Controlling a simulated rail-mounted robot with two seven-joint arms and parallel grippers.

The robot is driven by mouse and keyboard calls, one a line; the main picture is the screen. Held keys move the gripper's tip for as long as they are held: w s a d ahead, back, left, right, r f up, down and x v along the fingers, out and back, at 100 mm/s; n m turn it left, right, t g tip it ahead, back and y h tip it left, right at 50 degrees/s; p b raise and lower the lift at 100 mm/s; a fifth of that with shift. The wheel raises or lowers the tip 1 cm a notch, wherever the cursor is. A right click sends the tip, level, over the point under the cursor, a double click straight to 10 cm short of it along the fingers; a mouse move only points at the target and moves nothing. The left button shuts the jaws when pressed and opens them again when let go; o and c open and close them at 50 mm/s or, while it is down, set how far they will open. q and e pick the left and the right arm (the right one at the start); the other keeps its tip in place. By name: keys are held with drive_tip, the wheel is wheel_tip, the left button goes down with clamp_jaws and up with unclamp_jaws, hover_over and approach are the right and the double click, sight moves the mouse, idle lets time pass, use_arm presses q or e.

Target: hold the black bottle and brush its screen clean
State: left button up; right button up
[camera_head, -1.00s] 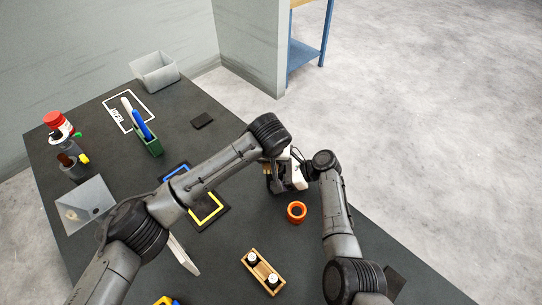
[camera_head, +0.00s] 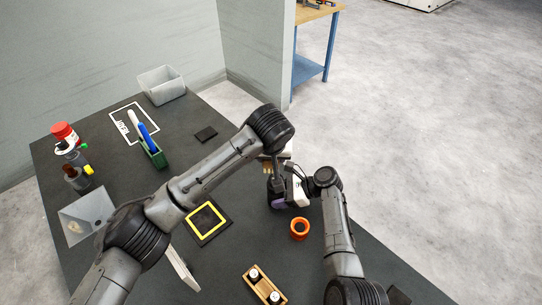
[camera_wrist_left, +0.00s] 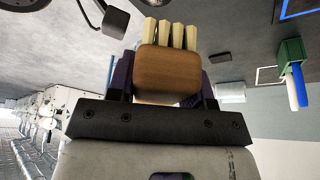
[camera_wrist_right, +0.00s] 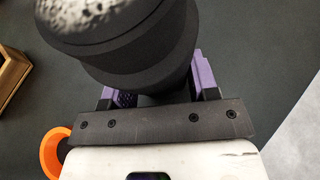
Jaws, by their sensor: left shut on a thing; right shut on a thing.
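My left gripper (camera_wrist_left: 158,88) is shut on a wooden brush (camera_wrist_left: 168,72) with pale bristle tufts (camera_wrist_left: 170,34) pointing away from the palm. My right gripper (camera_wrist_right: 155,90) is shut on the black bottle (camera_wrist_right: 145,55), its purple fingers on both sides. The bottle's rounded end, its screen (camera_wrist_right: 85,18), is speckled with whitish lint and partly cut off by the frame. In the head view, both grippers are close together over the table's right side, and my left arm partly covers them. I cannot tell whether the bristles touch the screen.
An orange ring (camera_head: 300,229) stands close below the right gripper. A wooden block with two white-topped items (camera_head: 265,286) is nearer. A yellow-framed pad (camera_head: 207,222), green holder (camera_head: 154,155), grey bin (camera_head: 161,85) and red-capped bottle (camera_head: 64,133) lie leftward.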

use_arm(q)
drive_tip(key=shift+d+r, duration=0.1)
drive_tip(key=shift+r, duration=0.05)
drive_tip(key=shift+r, duration=1.35)
